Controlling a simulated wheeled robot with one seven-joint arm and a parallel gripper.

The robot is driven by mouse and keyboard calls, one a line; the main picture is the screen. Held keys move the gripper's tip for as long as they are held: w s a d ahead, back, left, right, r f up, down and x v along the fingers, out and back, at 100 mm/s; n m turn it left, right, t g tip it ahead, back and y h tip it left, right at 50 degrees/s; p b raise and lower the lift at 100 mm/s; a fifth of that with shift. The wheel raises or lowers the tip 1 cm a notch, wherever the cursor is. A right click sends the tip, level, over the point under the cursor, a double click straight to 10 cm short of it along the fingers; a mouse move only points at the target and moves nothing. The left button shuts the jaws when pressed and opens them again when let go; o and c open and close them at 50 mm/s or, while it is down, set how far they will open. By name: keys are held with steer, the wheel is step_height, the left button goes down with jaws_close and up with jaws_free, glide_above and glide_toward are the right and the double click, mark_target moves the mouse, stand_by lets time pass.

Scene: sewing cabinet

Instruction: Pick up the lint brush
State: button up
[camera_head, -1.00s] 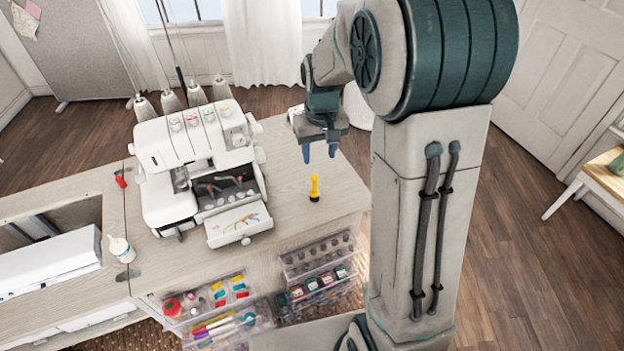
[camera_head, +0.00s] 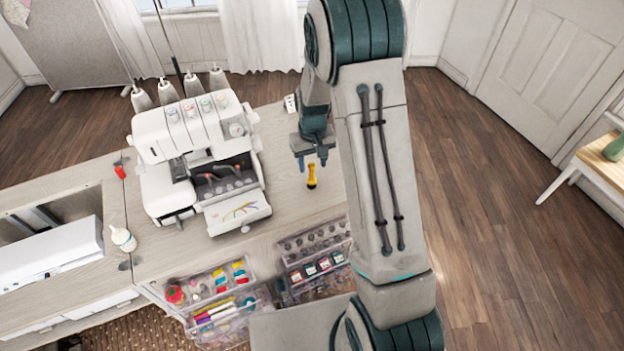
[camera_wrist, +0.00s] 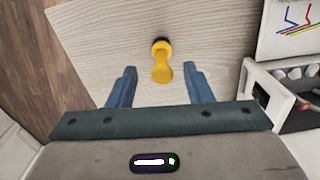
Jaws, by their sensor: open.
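The lint brush is taken to be the small yellow thing with a dark base (camera_head: 311,177) on the cabinet top, right of the white sewing machine. In the wrist view the yellow brush (camera_wrist: 161,64) shows ahead of and between my fingers, its dark end farther away. My gripper (camera_head: 312,164) is open, with blue fingers just above and behind the brush in the head view. In the wrist view my gripper (camera_wrist: 158,88) has one finger on each side of the brush, with clear gaps. Nothing is held.
The white sewing machine (camera_head: 192,150) stands left of the brush, with its front tray (camera_head: 237,212) open. Clear drawers (camera_head: 318,262) with spools and bottles sit at the cabinet's front. A white bottle (camera_head: 122,239) and a red item (camera_head: 119,172) are farther left. The cabinet top around the brush is clear.

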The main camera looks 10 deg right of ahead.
mark_target(312, 176)
steer(key=shift+a+f+p, duration=0.1)
steer(key=shift+f+p, duration=0.55)
steer(key=shift+f, duration=1.9)
jaws_close()
